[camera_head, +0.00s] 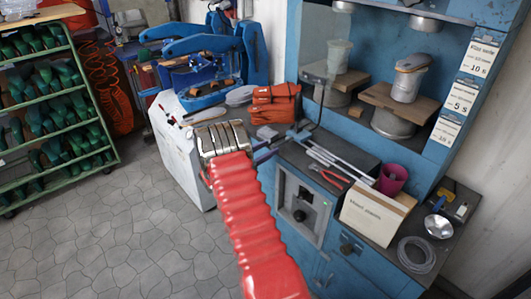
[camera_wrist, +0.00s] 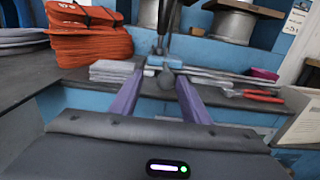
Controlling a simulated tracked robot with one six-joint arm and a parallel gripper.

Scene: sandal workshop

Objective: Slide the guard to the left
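A grey see-through panel (camera_head: 320,42), which looks like the guard, stands at the left of the blue machine's upper opening in the head view. A thin dark rod runs down below it to the bench. In the wrist view a dark rod with a rounded knob (camera_wrist: 167,78) hangs in front of me; I cannot tell for sure that it belongs to the guard. My gripper (camera_wrist: 160,80) is open, its two purple fingers spread to either side of the knob. Whether they touch it is unclear. In the head view my gripper (camera_head: 284,142) is partly hidden by my arm.
Metal rods (camera_head: 325,157), red pliers (camera_head: 330,178), a magenta cup (camera_head: 392,180) and a cardboard box (camera_head: 374,213) lie to the right.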

